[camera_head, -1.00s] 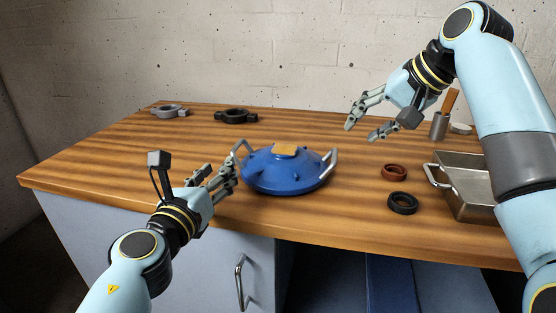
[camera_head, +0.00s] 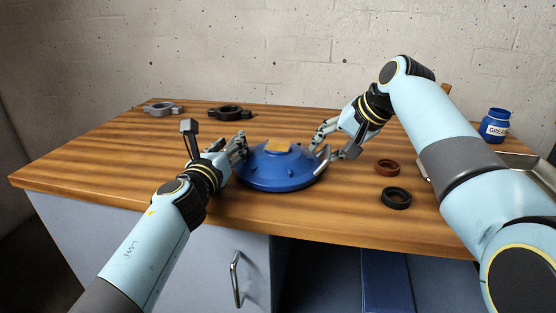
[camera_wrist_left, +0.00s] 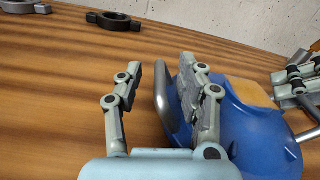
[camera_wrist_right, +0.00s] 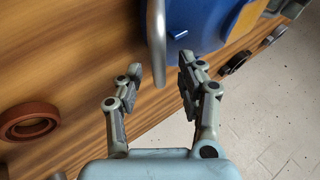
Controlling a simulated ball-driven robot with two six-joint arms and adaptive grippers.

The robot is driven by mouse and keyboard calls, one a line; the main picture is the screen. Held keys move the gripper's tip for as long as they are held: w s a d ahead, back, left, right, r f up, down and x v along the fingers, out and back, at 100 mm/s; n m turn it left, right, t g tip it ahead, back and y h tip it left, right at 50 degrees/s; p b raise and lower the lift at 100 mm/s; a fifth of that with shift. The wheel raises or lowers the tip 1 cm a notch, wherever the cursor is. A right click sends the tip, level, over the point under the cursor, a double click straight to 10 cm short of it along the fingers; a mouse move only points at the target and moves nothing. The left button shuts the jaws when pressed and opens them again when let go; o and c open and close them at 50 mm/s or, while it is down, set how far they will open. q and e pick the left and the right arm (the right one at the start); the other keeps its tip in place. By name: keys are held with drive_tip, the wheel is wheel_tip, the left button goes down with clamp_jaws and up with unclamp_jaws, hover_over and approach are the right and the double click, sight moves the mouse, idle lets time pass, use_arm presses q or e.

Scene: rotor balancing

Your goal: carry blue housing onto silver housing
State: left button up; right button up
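The blue housing (camera_head: 282,175) sits on the wooden bench, a domed blue body with a tan patch on top and a metal handle on each side. My left gripper (camera_head: 238,148) is open at its left handle. In the left wrist view that handle (camera_wrist_left: 165,92) shows between the spread fingers. My right gripper (camera_head: 330,143) is open at the right handle (camera_head: 322,162). In the right wrist view the handle (camera_wrist_right: 157,45) hangs between the spread fingertips. A grey ring with lugs (camera_head: 162,109) lies at the far left; I cannot tell whether it is the silver housing.
A black ring with lugs (camera_head: 230,113) lies at the back. A red-brown ring (camera_head: 387,167) and a black ring (camera_head: 396,198) lie to the right. A blue grease jar (camera_head: 495,126) and a metal tray (camera_head: 530,165) stand at the far right.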

use_arm(q)
drive_tip(key=shift+w, duration=0.1)
use_arm(e)
drive_tip(key=shift+a+f, duration=0.1)
use_arm(q)
clamp_jaws()
use_arm(e)
clamp_jaws()
use_arm(q)
drive_tip(key=shift+r, duration=0.1)
use_arm(e)
drive_tip(key=shift+w, duration=0.1)
